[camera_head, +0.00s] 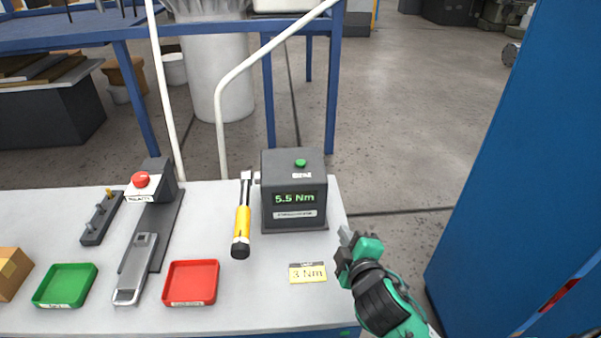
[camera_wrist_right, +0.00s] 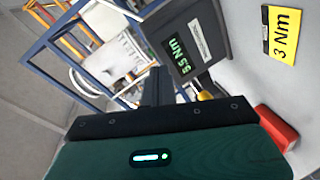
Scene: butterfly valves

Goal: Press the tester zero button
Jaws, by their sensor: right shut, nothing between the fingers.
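The tester (camera_head: 294,190) is a dark grey box on the white table, and its display reads 5.5 Nm. Its green button (camera_head: 300,163) sits on the top face. The tester also shows in the right wrist view (camera_wrist_right: 188,62), where its button cannot be made out. My right gripper (camera_head: 346,238) is shut and empty, at the table's right edge. It is to the right of the tester and nearer to me, apart from it. A yellow-handled torque wrench (camera_head: 242,222) lies at the tester's left side. My left gripper is not in view.
A yellow 3 Nm card (camera_head: 307,272) lies in front of the tester. A red tray (camera_head: 190,283), a green tray (camera_head: 65,285) and a fixture with a red button (camera_head: 141,180) are to the left. A white bent pipe (camera_head: 223,110) rises behind. A blue panel (camera_head: 520,160) stands at right.

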